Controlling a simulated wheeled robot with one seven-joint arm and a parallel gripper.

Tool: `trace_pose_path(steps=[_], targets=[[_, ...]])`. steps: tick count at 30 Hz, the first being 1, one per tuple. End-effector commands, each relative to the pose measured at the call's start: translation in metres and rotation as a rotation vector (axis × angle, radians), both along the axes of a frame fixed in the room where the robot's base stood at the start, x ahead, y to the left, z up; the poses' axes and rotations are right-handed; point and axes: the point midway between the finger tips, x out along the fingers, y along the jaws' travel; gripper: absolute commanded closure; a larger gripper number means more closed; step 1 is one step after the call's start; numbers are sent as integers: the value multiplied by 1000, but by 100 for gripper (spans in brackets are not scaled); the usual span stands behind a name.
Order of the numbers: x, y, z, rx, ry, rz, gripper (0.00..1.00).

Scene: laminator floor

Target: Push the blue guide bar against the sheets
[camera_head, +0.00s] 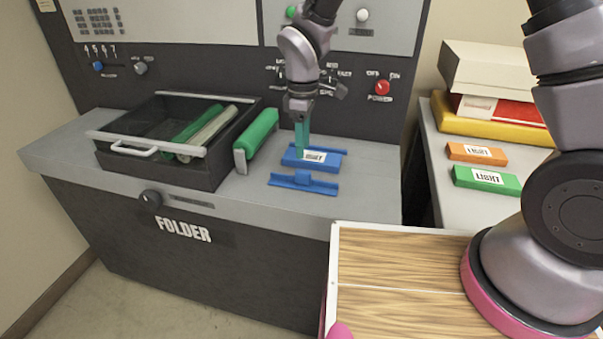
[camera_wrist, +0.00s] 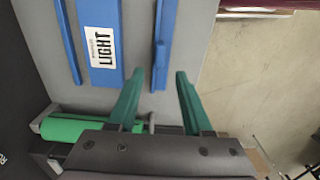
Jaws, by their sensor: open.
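The blue guide bar (camera_head: 304,184), with a raised tab in its middle, lies on the grey folder top in front of a blue packet of sheets labelled LIGHT (camera_head: 331,160). In the wrist view a grey gap separates the guide bar (camera_wrist: 166,30) from the packet (camera_wrist: 104,75). My gripper (camera_head: 301,152) points down over the packet area in the head view.
A black tray (camera_head: 125,152) with green and pale rollers stands left of the packet, and a green roller (camera_head: 257,132) lies between them. A side table at right holds orange (camera_head: 462,151) and green (camera_head: 475,176) LIGHT packets. The folder top in front of the bar is clear.

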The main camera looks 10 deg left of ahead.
Motion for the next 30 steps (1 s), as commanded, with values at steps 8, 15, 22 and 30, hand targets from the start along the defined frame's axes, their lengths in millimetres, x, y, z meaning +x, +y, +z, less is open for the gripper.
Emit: trace_pose_path(steps=[8, 15, 22, 30], targets=[[-1, -1, -55, -4, 4, -2, 50], [0, -1, -84, -1, 0, -1, 50], [0, -1, -90, 0, -1, -2, 50], [0, -1, -90, 0, -1, -2, 96]])
